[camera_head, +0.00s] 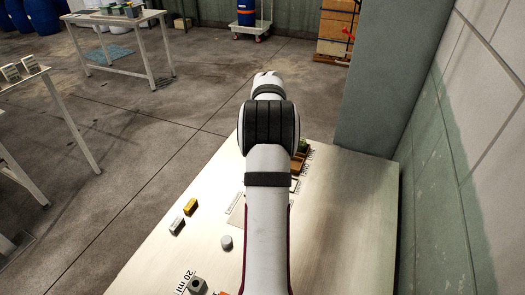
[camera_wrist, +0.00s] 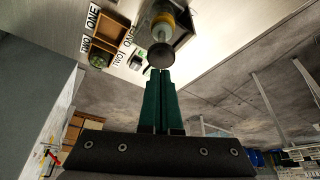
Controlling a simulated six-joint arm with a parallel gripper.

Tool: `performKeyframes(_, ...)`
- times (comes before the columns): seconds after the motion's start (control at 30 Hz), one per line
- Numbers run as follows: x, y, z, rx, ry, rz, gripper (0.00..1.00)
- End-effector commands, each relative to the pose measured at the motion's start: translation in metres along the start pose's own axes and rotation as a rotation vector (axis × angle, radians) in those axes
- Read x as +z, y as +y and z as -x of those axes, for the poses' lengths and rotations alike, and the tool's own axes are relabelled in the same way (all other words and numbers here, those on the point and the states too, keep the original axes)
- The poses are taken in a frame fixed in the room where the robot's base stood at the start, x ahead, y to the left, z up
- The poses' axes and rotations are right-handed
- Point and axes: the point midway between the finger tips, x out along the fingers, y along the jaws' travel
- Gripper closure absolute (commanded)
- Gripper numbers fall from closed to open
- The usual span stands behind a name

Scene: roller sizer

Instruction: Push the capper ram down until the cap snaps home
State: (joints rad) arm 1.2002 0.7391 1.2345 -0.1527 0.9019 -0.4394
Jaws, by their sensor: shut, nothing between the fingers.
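In the wrist view my gripper (camera_wrist: 158,72) has its two dark green fingers shut together, with nothing between them. Just beyond the fingertips is a dark round disc (camera_wrist: 161,55), which looks like the head of the capper ram. I cannot tell whether the fingertips touch it. Behind the disc is a pale stem and a yellow, rounded body (camera_wrist: 166,20), partly cut by the frame's top edge. The cap cannot be made out. In the head view my arm hides the gripper and the capper.
The wrist view shows wooden trays (camera_wrist: 110,28) with ONE and TWO labels. A wall (camera_head: 440,190) stands right of the bench.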

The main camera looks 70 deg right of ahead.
Motion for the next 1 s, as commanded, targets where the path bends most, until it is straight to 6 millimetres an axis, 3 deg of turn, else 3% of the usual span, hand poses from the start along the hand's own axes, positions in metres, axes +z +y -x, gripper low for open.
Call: performKeyframes(1.0,0.008,0.0,-0.02,0.0,-0.001,0.0,1.0)
